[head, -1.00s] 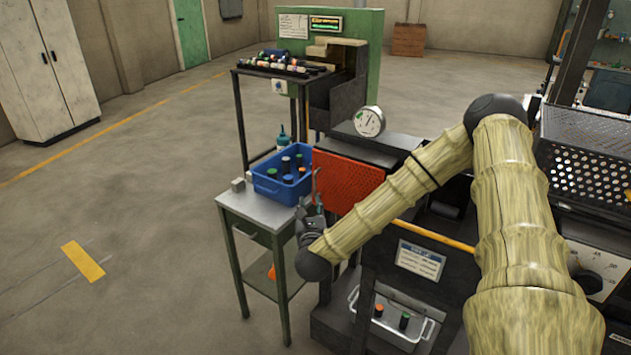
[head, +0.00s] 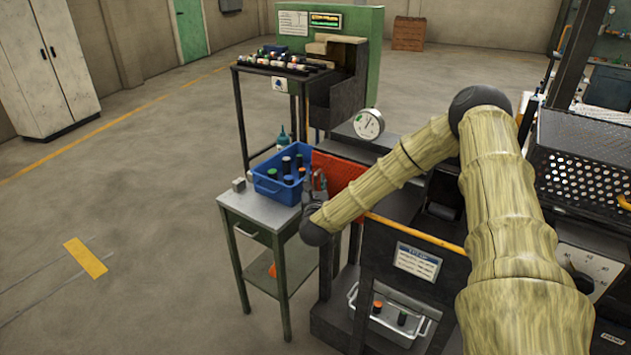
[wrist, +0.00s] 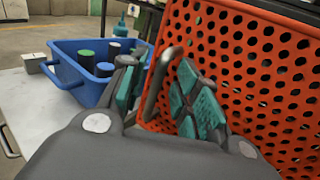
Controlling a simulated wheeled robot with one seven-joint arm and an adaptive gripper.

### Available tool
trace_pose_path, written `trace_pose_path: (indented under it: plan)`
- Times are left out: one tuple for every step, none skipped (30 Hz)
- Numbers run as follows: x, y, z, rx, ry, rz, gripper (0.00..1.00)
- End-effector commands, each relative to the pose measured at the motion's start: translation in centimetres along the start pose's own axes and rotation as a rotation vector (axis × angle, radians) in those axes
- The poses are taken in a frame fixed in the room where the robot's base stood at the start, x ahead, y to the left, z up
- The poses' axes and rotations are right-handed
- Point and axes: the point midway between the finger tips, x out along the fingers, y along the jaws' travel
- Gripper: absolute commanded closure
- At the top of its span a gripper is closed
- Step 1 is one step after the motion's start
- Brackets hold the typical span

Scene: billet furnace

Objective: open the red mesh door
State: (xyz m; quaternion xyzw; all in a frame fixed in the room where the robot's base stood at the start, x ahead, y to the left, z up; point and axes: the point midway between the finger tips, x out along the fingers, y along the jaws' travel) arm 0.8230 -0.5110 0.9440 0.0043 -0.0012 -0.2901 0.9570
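The red mesh door (head: 338,168) is an orange-red perforated panel on the furnace side, partly hidden by my arm in the head view. In the wrist view the mesh door (wrist: 245,75) fills the right side at a slant. Its bent metal handle (wrist: 160,78) stands between my two teal-padded fingers. My gripper (wrist: 160,92) is open around the handle, with a gap showing on the right finger's side; contact with the left finger is unclear. In the head view my gripper (head: 317,192) is at the door's left edge, mostly hidden behind my wrist.
A blue bin (head: 268,186) with several cylinders stands on a small metal table (head: 250,208), close left of my gripper. A pressure gauge (head: 368,124) sits behind the door. A metal tray (head: 388,324) is low in front. The floor at left is clear.

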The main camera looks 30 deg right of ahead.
Motion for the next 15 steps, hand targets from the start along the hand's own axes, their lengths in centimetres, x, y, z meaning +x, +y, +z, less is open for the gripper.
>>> trace_pose_path:
  plan:
    - [0.27, -0.02, 0.05, -0.001, -0.001, -0.001, 0.68]
    - [0.38, -0.03, 0.04, -0.001, -0.001, -0.001, 0.68]
    - [0.48, -0.04, 0.01, -0.001, 0.000, -0.001, 0.68]
    - [0.52, -0.04, -0.01, -0.001, 0.000, -0.001, 0.68]
    - [0.55, -0.04, -0.02, -0.001, 0.000, -0.001, 0.68]
    - [0.57, -0.04, -0.04, -0.001, 0.000, -0.001, 0.68]
    - [0.57, -0.04, -0.05, -0.001, 0.000, -0.001, 0.68]
    - [0.57, -0.04, -0.06, -0.001, 0.000, -0.001, 0.68]
    - [0.56, -0.04, -0.06, -0.001, 0.000, -0.001, 0.68]
    - [0.56, -0.05, -0.06, -0.001, 0.000, -0.001, 0.68]
    - [0.55, -0.04, -0.06, -0.001, 0.000, -0.001, 0.68]
    - [0.55, -0.04, -0.05, -0.001, 0.000, -0.001, 0.72]
    - [0.55, -0.04, -0.05, -0.001, 0.000, -0.001, 0.78]
    - [0.55, -0.04, -0.05, -0.001, 0.000, -0.001, 0.83]
    - [0.55, -0.04, -0.05, -0.001, 0.000, -0.001, 0.90]
